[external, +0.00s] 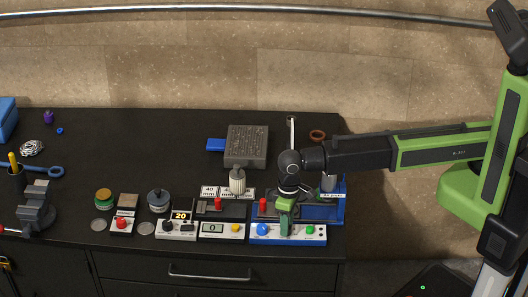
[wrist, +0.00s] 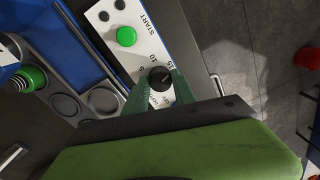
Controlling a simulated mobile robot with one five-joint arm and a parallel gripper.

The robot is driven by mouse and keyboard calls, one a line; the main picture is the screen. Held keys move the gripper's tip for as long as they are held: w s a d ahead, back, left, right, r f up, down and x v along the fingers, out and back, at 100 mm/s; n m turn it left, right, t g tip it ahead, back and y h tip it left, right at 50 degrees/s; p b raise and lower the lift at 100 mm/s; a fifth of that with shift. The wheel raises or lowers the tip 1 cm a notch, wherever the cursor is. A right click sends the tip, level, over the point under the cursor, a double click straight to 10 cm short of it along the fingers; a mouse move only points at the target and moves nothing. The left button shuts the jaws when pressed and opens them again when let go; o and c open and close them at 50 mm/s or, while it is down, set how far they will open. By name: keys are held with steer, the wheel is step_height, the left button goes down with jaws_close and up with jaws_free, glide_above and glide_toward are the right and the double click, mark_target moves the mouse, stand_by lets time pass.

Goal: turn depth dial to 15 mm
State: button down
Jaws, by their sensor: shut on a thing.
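The depth dial (wrist: 160,78) is a small black knob on a white panel (wrist: 137,40), with the numbers 5, 10 and 15 printed around its far side. My gripper (wrist: 160,90) has its green fingers on either side of the dial and is shut on it. Which number the dial points to is too small to tell for sure. In the external view my gripper (external: 285,222) points down at the front of the blue and white press base (external: 262,239); the fingers hide the dial there.
A green START button (wrist: 127,36) sits close by on the same panel. A red-handled lever (external: 263,205) and a blue knob (external: 262,229) stand left of my gripper. A display box reading 20 (external: 180,216) is farther left. The bench's front edge is close.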

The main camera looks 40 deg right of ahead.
steer(key=c, duration=1)
jaws_free()
steer(key=shift+c, duration=0.2)
steer(key=shift+r, duration=0.1)
step_height(320, 180, up, 17)
steer(key=p, duration=1.7)
steer(key=shift+w+d, duration=0.2)
steer(key=shift+d, duration=0.25)
